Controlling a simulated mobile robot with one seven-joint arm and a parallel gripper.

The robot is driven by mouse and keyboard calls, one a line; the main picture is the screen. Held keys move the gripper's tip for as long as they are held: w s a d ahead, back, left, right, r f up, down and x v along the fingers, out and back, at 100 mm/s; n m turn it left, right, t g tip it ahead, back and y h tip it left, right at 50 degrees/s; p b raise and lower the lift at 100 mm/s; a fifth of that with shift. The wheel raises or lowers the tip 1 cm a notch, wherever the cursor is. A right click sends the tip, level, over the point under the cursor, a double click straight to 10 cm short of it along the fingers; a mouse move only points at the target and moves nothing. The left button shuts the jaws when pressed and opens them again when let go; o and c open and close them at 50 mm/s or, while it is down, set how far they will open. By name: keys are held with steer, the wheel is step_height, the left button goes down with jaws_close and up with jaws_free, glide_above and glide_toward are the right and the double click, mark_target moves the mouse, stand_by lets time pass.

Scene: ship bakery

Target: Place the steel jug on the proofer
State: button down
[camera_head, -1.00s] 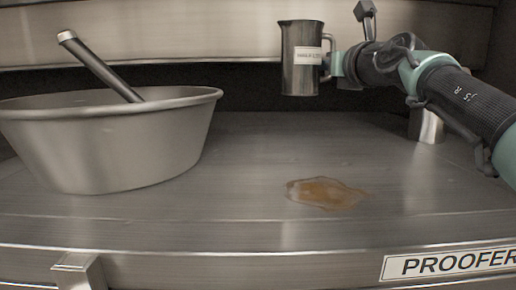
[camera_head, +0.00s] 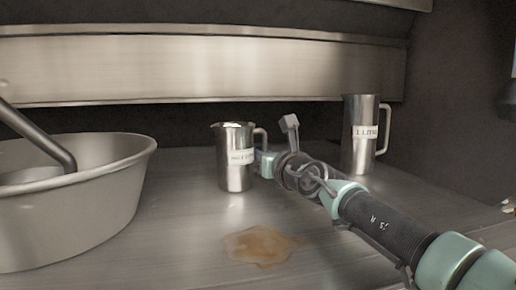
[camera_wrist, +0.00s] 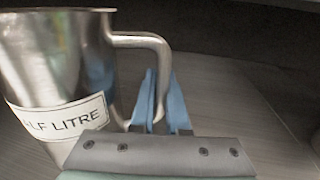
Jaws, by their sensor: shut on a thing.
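A steel jug (camera_head: 235,178) with a "half litre" label stands upright over the middle of the proofer top (camera_head: 190,215). Its base looks at or very near the surface; I cannot tell for certain whether it touches. My gripper (camera_head: 264,164) is at its right side, shut on the handle. In the wrist view the same jug (camera_wrist: 60,50) fills the left, its handle curving down to the blue fingers (camera_wrist: 163,103). The exact contact on the handle is partly hidden.
A taller steel jug (camera_head: 359,145) labelled "1 litre" stands behind my arm. A large metal bowl (camera_head: 75,210) with a dark-handled tool (camera_head: 40,138) is at left. A brown spill (camera_head: 260,245) lies in front of the held jug. A wall closes the back.

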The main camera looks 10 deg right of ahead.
mark_target(244, 155)
steer(key=shift+w+a+f, duration=0.1)
steer(key=shift+w+f, duration=0.05)
steer(key=shift+f, duration=0.05)
steer(key=c, duration=0.9)
jaws_free()
steer(key=shift+r, duration=0.1)
steer(key=shift+r, duration=0.1)
steer(key=s+b, duration=0.2)
steer(key=s, duration=0.1)
steer(key=s+d+b, duration=0.1)
steer(key=s+b, duration=0.1)
steer(key=s, duration=0.2)
steer(key=s+d+b, duration=0.1)
steer(key=s+b, duration=0.1)
steer(key=s, duration=0.2)
steer(key=shift+d+b, duration=0.1)
steer(key=shift+b, duration=0.2)
steer(key=shift+s, duration=0.5)
